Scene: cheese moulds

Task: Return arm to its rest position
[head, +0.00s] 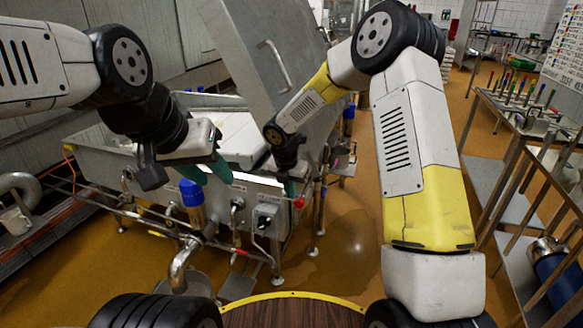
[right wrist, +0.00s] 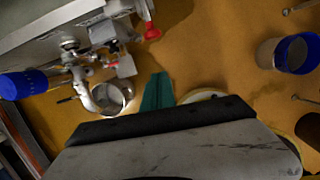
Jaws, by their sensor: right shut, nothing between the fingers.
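My left arm comes in from the left, with its gripper (head: 207,174) hanging in front of the metal vat (head: 113,153). Its two teal fingers show with a gap between them and nothing in it. My right arm rises at the right, bends at a high elbow and reaches down to the left. Its gripper (head: 291,187) hangs by the vat's right end, partly hidden by the wrist. In the right wrist view its teal fingers (right wrist: 157,92) are together, empty, above the orange floor.
A raised grey metal lid (head: 245,50) stands behind the grippers. A blue-capped pipe fitting (head: 191,192) stands below the left gripper. Steel tables (head: 505,112) line the right side. Open orange floor (head: 345,235) lies between vat and tables. A blue-rimmed container (right wrist: 290,53) stands on the floor.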

